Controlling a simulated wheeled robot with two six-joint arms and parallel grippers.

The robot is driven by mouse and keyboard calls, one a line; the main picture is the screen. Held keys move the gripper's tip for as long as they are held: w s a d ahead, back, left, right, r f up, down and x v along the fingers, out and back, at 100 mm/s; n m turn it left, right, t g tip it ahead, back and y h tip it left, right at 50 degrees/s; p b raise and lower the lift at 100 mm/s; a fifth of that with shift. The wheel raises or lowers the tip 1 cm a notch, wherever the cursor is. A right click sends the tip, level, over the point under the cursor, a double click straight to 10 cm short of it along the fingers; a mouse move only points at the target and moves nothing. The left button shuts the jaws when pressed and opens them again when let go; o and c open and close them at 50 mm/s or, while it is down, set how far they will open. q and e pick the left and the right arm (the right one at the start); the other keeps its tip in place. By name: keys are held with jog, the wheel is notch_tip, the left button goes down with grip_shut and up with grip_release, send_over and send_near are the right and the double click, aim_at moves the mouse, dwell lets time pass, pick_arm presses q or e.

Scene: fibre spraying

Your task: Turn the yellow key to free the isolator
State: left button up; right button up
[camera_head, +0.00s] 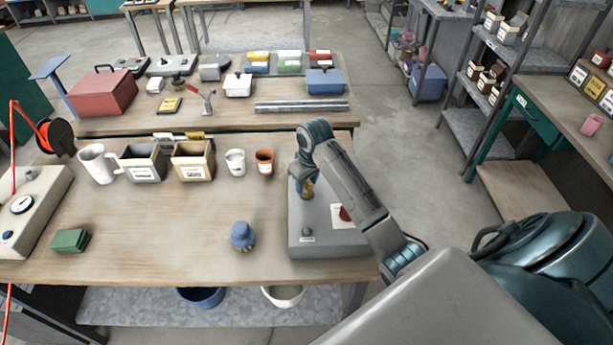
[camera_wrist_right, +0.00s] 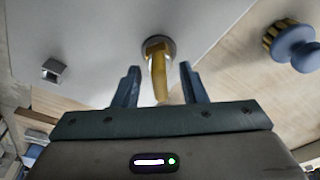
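The yellow key (camera_head: 307,188) stands in a round metal collar on the grey isolator box (camera_head: 318,242) at the right of the bench. In the right wrist view the key (camera_wrist_right: 157,68) points down between my right gripper's blue fingers (camera_wrist_right: 158,88). The fingers are spread, with a visible gap on each side of the key. In the head view my right gripper (camera_head: 303,186) is over the box and partly hides the key. The box carries a small dark knob and a red part by a white label. My left gripper is not in view.
A blue-topped brass knob (camera_head: 242,236) stands on the bench left of the box; it also shows in the right wrist view (camera_wrist_right: 296,45). A terracotta cup (camera_head: 265,161), white cup (camera_head: 235,161) and bins stand behind. The bench's front middle is mostly clear.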

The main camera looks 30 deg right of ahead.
grip_shut()
jog(key=shift+m, duration=1.5)
jog(key=m+h, duration=0.1)
jog(key=m, duration=0.4)
jog(key=shift+m, duration=0.3)
grip_release()
